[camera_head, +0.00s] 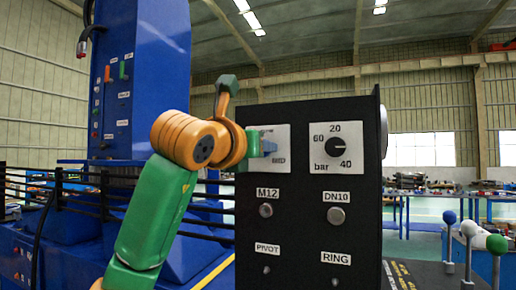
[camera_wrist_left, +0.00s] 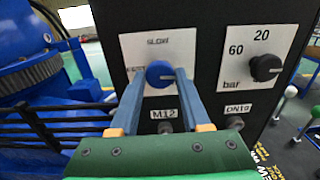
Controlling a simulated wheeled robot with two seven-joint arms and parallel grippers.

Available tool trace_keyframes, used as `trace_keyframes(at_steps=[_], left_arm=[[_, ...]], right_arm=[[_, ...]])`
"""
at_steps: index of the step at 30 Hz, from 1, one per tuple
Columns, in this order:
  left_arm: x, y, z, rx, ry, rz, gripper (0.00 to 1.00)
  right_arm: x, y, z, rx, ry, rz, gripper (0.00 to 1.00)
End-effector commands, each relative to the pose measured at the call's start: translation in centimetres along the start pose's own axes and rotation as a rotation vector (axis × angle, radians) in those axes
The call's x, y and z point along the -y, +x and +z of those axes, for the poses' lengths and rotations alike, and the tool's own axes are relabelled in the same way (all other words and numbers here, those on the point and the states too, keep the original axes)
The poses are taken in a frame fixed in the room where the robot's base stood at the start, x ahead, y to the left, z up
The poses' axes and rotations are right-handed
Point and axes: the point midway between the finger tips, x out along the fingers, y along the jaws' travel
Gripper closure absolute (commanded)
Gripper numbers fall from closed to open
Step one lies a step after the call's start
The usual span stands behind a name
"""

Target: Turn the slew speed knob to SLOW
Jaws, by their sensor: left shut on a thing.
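The slew speed knob (camera_wrist_left: 159,73) is a round blue knob on a white plate (camera_wrist_left: 160,45) on the black panel. In the wrist view SLOW is printed above it and a partly covered label is at its left. My left gripper (camera_wrist_left: 161,80) is shut on the knob, one finger on each side. I cannot tell which label the knob points to. My right gripper is not in view.
A black bar knob (camera_head: 335,146), marked 20, 40 and 60, sits right of the plate. Below are M12 (camera_head: 266,210) and DN10 (camera_head: 336,215) fittings. Ball-topped levers (camera_head: 469,229) stand at the right. A blue crane column (camera_head: 145,70) rises behind my left arm.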

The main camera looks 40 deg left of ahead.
Motion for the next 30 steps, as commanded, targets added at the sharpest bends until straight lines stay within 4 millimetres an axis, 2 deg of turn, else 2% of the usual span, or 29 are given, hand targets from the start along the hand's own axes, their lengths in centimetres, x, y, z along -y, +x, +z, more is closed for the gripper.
trace_keyframes(at_steps=[11,12,14,15,24,26,30], left_arm=[[0.0,-0.1,0.2,0.007,-0.004,0.000,1.00],[0.0,-0.1,0.2,0.007,-0.004,0.000,0.45],[0.0,-0.1,0.2,0.006,-0.003,0.000,0.29],[0.0,0.0,0.2,0.005,-0.003,0.000,0.24],[0.0,-0.4,-0.1,0.003,-0.003,0.000,0.24],[0.0,-1.3,-0.3,0.005,-0.003,-0.001,0.24],[0.0,-4.4,-0.4,0.007,-0.003,-0.001,0.24]], right_arm=[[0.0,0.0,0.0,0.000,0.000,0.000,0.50],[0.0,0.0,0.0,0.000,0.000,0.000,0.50],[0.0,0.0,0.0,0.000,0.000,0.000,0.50],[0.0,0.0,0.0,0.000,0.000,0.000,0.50],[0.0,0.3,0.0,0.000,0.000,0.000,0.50],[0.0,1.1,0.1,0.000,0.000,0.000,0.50],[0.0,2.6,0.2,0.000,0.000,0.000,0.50]])
